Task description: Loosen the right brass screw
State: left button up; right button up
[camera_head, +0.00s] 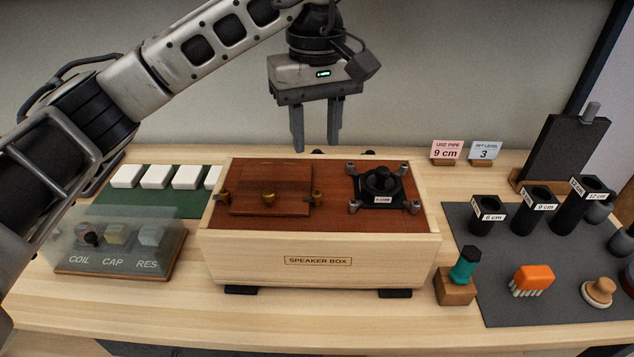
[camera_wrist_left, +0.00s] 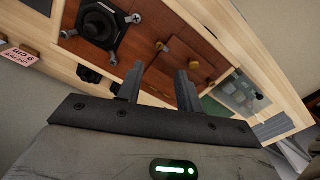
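The speaker box (camera_head: 318,262) is a pale wooden case with a red-brown top. A wooden panel (camera_head: 270,178) lies on the left part of that top. The right brass screw (camera_head: 317,198) stands at the panel's right edge and also shows in the left wrist view (camera_wrist_left: 161,47). A left brass screw (camera_head: 223,197) stands at the other edge, with a brass knob (camera_head: 268,195) between them. My left gripper (camera_head: 316,148) is open and empty, fingers pointing down, above and behind the box, apart from the screw. My right gripper is not in view.
A black speaker unit (camera_head: 380,182) with metal screws sits right of the panel. A clear-lidded parts case (camera_head: 120,245) and white blocks (camera_head: 157,176) are at left. Black pipes (camera_head: 535,215), a green-topped tool (camera_head: 465,265) and an orange brush (camera_head: 532,279) stand at right.

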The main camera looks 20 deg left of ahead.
aim_at(317, 193)
pick_arm(q)
notch_tip(317, 193, down, 10)
jog(key=shift+r, duration=0.1)
jog(key=shift+c, duration=0.4)
grip_shut()
